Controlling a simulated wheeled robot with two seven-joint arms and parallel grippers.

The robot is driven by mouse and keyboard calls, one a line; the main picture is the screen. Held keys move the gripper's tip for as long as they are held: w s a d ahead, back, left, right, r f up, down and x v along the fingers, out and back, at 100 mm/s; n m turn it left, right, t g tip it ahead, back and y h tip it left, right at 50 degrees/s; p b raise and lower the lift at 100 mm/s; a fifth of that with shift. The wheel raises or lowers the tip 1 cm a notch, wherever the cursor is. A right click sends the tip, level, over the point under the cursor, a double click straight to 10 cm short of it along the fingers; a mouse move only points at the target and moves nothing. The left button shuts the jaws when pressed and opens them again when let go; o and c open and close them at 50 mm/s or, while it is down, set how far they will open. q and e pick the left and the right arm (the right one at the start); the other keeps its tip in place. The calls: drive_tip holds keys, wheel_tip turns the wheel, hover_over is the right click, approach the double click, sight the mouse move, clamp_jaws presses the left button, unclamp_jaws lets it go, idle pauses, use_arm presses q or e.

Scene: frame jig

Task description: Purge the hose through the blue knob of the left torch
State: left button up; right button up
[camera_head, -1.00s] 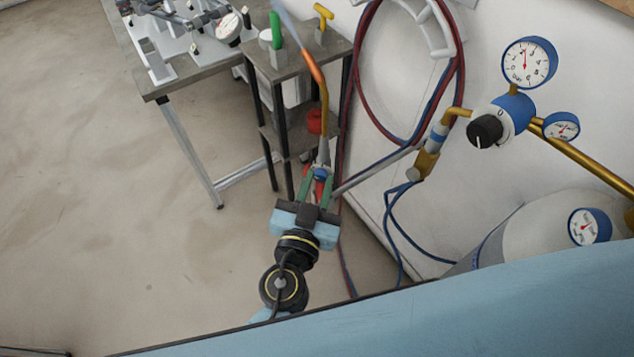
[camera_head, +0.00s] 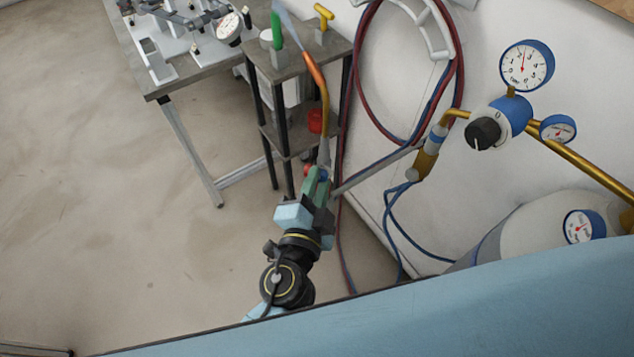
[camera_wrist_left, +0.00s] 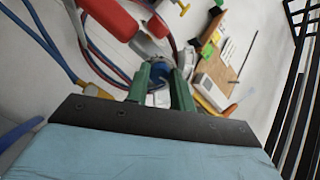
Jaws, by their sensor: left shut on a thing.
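The left torch (camera_head: 324,105) stands upright in the head view, with a brass and orange neck and a grey body low down. A pale bluish streak (camera_head: 286,20) rises from its tip. My left gripper (camera_head: 318,176) is at the lower end of the torch, with green fingers closed. In the left wrist view its fingertips (camera_wrist_left: 161,80) are shut on the blue knob (camera_wrist_left: 160,70), which shows between them. In the head view the fingers largely hide the knob. My right gripper is in neither view.
A blue regulator (camera_head: 512,112) with a black knob and gauges is on the right, above a pale cylinder (camera_head: 530,228). Red and blue hoses (camera_head: 457,75) hang on the wall. Floor at left is clear.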

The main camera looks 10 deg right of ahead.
use_arm(q)
drive_tip(key=shift+m, duration=1.1)
drive_tip(key=o, duration=1)
